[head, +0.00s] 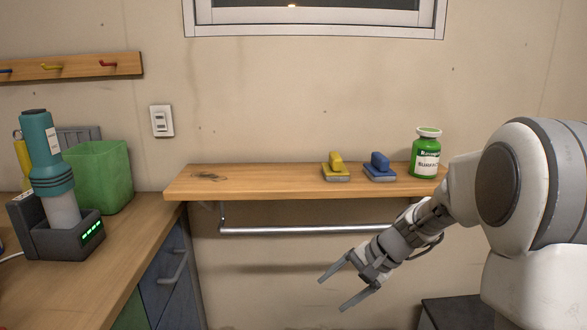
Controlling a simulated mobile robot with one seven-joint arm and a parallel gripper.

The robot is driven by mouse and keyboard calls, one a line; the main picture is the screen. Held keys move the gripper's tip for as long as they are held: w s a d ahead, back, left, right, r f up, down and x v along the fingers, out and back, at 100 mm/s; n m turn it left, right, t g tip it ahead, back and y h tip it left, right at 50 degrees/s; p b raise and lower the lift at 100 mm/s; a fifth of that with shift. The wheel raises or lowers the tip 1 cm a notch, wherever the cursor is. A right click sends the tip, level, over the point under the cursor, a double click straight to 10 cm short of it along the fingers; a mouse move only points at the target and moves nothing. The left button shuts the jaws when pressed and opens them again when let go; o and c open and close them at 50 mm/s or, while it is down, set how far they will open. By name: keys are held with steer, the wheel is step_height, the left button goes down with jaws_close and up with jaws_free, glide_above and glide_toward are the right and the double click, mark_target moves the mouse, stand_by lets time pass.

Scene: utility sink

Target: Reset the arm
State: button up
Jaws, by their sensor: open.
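My gripper (332,289) is in the head view, below the wooden wall shelf and in front of the metal rail. Its two fingers are spread apart and nothing is between them. The arm reaches in from the right side and points down and to the left. The gripper touches nothing that I can see.
The wall shelf (255,182) holds a yellow-handled brush (336,165), a blue-handled one (380,167) and a green jar (426,155). A metal rail (300,230) hangs below. The left counter (130,240) holds a teal flashlight-like device (45,150) in a dock and a green bin (103,175).

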steer(key=s+d+r+n+t+h, duration=0.1)
steer(key=s+d+r+n+h, duration=0.2)
steer(key=s, duration=0.5)
steer(key=s+r+n+t+h, duration=0.1)
steer(key=s+r+n+h, duration=0.1)
steer(key=s+r, duration=0.45)
steer(key=s+d+r+n+t+h, duration=0.1)
steer(key=s+d+r+n+h, duration=0.15)
steer(key=s, duration=0.75)
step_height(320, 180, up, 26)
steer(key=a+p, duration=0.1)
steer(key=p, duration=2.6)
steer(key=shift+w+r+n+y, duration=0.25)
steer(key=shift+n+y, duration=0.1)
steer(key=shift+y, duration=0.1)
